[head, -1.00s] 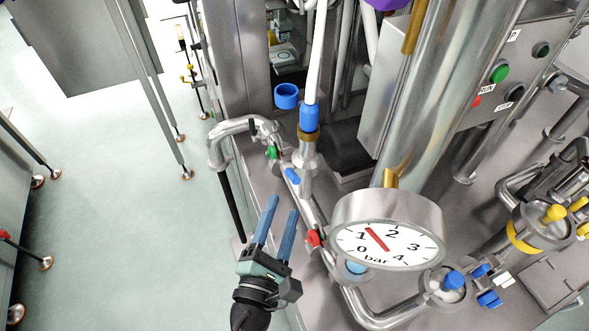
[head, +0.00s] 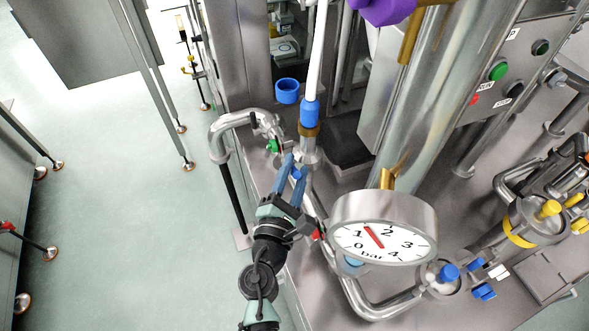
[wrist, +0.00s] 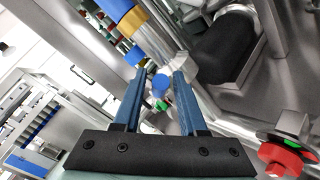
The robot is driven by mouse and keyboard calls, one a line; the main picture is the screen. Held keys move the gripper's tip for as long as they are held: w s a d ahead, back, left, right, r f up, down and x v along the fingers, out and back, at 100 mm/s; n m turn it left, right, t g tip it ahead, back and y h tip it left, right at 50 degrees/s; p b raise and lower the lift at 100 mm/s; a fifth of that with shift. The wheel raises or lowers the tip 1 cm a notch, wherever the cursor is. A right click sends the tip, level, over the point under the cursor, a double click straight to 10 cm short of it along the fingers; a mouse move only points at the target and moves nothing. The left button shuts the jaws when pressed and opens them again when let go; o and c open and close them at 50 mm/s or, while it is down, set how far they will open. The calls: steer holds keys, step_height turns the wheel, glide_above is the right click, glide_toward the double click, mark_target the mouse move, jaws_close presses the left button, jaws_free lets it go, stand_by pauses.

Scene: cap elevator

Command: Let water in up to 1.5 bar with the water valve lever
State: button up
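A small blue valve lever (head: 297,173) sits on the metal pipe below the blue-collared white hose. It also shows in the wrist view (wrist: 161,83), between and just beyond my finger tips. My gripper (head: 297,161) is open, with its two blue fingers apart on either side of the lever in the picture. I cannot tell whether a finger touches it. The round pressure gauge (head: 384,240), marked in bar, has its red needle between 1 and 2.
A green valve handle (head: 273,145) is close to the upper left of my fingers. A red one (head: 318,233) lies beside the gauge and shows in the wrist view (wrist: 285,160). A bent pipe (head: 216,140) stands to the left.

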jaws_close()
stand_by(1.2)
